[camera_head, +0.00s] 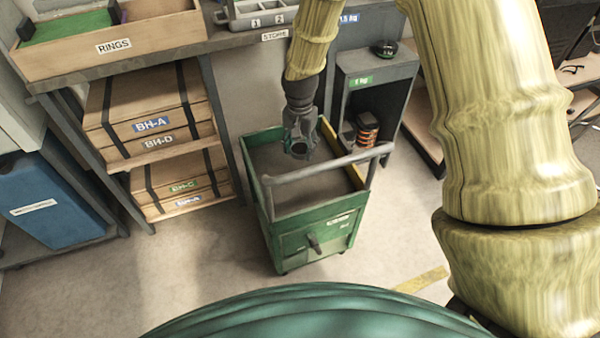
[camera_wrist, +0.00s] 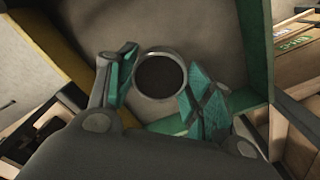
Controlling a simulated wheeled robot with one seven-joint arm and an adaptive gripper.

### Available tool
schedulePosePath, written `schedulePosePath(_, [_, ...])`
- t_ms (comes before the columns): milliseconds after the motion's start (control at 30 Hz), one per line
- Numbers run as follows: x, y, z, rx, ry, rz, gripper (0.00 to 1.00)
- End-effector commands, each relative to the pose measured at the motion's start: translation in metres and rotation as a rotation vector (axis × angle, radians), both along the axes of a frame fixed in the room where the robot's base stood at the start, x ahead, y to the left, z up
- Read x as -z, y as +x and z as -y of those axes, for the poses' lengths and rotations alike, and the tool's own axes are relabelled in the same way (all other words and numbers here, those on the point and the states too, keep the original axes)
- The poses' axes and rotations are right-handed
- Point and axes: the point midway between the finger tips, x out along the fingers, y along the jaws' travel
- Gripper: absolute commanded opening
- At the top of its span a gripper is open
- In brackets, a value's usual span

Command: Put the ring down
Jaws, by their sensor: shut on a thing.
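My gripper (camera_head: 301,142) is over the green cart (camera_head: 312,250), in front of the shelves in the head view. In the wrist view my gripper (camera_wrist: 158,84) has its teal fingers on either side of a grey ring (camera_wrist: 160,52), shut on it. The ring faces the wrist camera, and a dark surface shows through its hole. Under the ring is the cart's grey top surface. I cannot tell how far the ring is above it. In the head view the ring is small and hard to make out.
A grey handle bar (camera_head: 325,165) crosses the near side of the cart top. A wooden tray labelled RINGS (camera_head: 160,40) stands on the bench at upper left. A grey cabinet (camera_head: 372,75) stands behind the cart.

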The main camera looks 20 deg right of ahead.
Motion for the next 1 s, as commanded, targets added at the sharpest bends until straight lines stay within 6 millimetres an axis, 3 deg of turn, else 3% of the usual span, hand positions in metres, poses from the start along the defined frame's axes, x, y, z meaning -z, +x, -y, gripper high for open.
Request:
schedulePosePath(233, [0.042, -0.001, 0.000, -0.001, 0.001, -0.002, 0.23])
schedulePosePath(700, [0.088, -0.001, 0.000, -0.002, 0.000, -0.001, 0.23])
schedulePosePath(1000, [0.092, 0.000, 0.000, -0.002, 0.001, -0.001, 0.23])
